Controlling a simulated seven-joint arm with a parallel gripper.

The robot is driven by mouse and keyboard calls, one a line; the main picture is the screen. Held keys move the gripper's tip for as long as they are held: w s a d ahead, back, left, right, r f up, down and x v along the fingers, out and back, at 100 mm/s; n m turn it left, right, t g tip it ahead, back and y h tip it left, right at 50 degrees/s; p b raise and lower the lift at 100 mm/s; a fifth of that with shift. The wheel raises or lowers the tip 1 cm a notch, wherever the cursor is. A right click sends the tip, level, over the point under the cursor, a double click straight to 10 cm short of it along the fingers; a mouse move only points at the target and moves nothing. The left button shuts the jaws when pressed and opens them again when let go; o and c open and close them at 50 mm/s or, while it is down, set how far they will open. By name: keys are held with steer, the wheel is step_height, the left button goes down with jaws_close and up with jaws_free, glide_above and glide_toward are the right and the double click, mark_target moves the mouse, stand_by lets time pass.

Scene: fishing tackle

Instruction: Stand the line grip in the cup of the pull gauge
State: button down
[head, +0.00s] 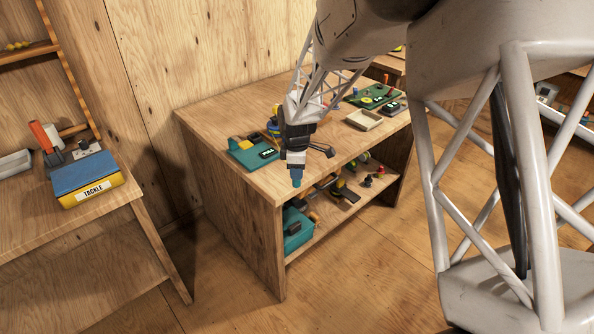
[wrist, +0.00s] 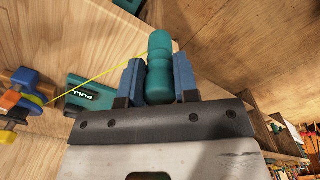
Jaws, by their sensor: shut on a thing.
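The line grip (wrist: 159,62) is a teal, waisted, rounded peg. My gripper (wrist: 158,80) is shut on it, with a blue jaw on each side. In the head view my gripper (head: 297,166) points down by the bench's front edge, and the line grip's teal end (head: 297,181) shows below it. A yellow line runs from the grip towards a blue, orange and yellow thing (wrist: 22,100). The pull gauge (wrist: 92,93), teal with a dark display, lies to the left in the wrist view. In the head view the gauge (head: 245,157) is on the bench, left of my gripper. I cannot make out its cup.
The wooden bench (head: 215,112) has an open lower shelf holding a teal box (head: 298,232) and small items. A pale tray (head: 363,120) and a green mat (head: 375,95) with items lie farther right on top. A tackle box (head: 88,185) stands on another table at left.

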steer(key=w+a+r, duration=0.3)
steer(key=w+a, duration=0.6)
steer(key=w, duration=0.5)
steer(key=w+a+r, duration=0.4)
steer(key=w+a, duration=0.6)
steer(key=w, duration=0.5)
steer(key=shift+w, duration=0.15)
steer(key=shift+f, duration=0.2)
steer(key=shift+f, duration=4.5)
steer(key=shift+f, duration=0.1)
steer(key=c, duration=0.8)
jaws_free()
